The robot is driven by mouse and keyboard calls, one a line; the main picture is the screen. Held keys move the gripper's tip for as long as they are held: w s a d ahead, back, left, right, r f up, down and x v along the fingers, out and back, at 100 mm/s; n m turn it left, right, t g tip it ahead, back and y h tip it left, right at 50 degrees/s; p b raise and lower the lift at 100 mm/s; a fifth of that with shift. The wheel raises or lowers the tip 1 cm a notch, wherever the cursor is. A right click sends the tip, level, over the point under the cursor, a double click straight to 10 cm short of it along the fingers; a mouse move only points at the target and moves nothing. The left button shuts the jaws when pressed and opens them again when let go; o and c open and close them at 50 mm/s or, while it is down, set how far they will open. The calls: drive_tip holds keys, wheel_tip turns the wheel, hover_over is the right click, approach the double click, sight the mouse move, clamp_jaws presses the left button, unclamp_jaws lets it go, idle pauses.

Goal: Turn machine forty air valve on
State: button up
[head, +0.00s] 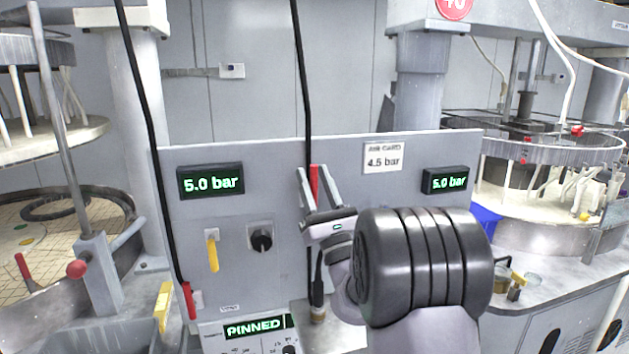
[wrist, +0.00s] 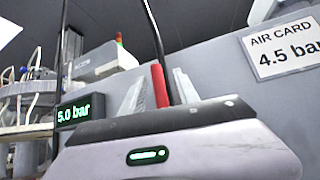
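The red sign marked 40 (head: 453,6) is at the top right, above the right-hand machine. My gripper (head: 314,178) is raised in front of the grey panel, its fingers apart. A red handle (head: 314,188) on a black hose stands upright between the fingers. In the wrist view the red handle (wrist: 160,86) has a gap to each finger, and I cannot tell its depth. A yellow lever (head: 212,254) hangs down on the panel's left, beside a black knob (head: 261,240). Which part is machine forty's air valve is not labelled legibly.
Left (head: 210,182) and right (head: 446,181) displays read 5.0 bar. The air card (head: 384,157) reads 4.5 bar. Another red handle (head: 189,300) ends the left hose. A PINNED display (head: 255,328) is below. Polishing machines flank the panel. My arm hides its lower right.

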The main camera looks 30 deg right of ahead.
drive_tip(key=b+v, duration=0.9)
drive_tip(key=v, duration=0.8)
drive_tip(key=shift+f+b, duration=0.15)
drive_tip(key=shift+b, duration=0.2)
drive_tip(key=shift+s, duration=0.1)
